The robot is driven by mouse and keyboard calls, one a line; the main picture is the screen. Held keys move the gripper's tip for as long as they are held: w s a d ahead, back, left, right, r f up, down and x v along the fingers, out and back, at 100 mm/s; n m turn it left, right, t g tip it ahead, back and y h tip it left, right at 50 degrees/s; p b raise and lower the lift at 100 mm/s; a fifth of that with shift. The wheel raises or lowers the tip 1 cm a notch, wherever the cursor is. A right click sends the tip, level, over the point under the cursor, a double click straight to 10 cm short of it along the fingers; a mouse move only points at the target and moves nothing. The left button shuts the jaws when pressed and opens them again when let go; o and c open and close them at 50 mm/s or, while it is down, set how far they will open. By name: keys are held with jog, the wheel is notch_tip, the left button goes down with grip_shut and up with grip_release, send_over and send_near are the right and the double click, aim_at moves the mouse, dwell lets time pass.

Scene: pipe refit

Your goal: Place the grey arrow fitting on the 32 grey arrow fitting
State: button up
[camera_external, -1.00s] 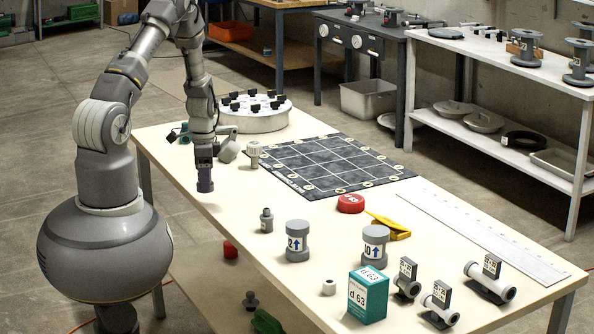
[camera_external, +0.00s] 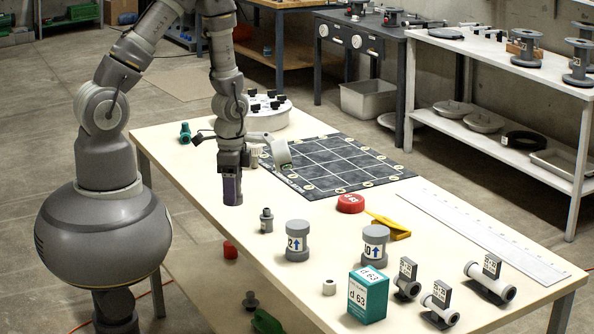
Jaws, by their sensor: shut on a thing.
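My gripper (camera_external: 232,188) points down above the left part of the table, shut on a dark grey-purple piece (camera_external: 232,190). Its shape and any arrow on it are too small to tell. A grey fitting with a blue arrow and a label ending in 2 (camera_external: 297,243) stands upright on the table, right of and nearer than my gripper; the rest of its number is turned out of sight. Another grey arrow fitting (camera_external: 375,246), its partly visible label ending in 0, stands upright farther right. The held piece is apart from both.
A small grey fitting (camera_external: 266,221) stands between my gripper and the arrow fittings. A red cap (camera_external: 351,204), yellow piece (camera_external: 393,229), white ring (camera_external: 329,287), green d 63 box (camera_external: 368,295) and tee fittings (camera_external: 407,279) stand around. A black grid mat (camera_external: 335,165) lies behind.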

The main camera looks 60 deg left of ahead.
jog(key=s+d+r+m+p, duration=0.1)
jog(key=s+d+r+m, duration=0.15)
jog(key=s+d, duration=0.45)
send_over(298, 223)
jog(key=shift+f+n+b, duration=0.4)
jog(key=shift+f+n, duration=0.05)
jog(key=shift+f, duration=0.05)
jog(key=shift+s+f+b, duration=0.1)
jog(key=shift+f+b, duration=0.5)
jog(key=shift+f, duration=1.25)
jog(key=o, duration=1.1)
jog(key=shift+c, duration=0.2)
notch_tip(298, 223, up, 12)
jog(key=p, duration=0.2)
jog(key=shift+r+p, duration=0.2)
jog(key=shift+p, duration=0.2)
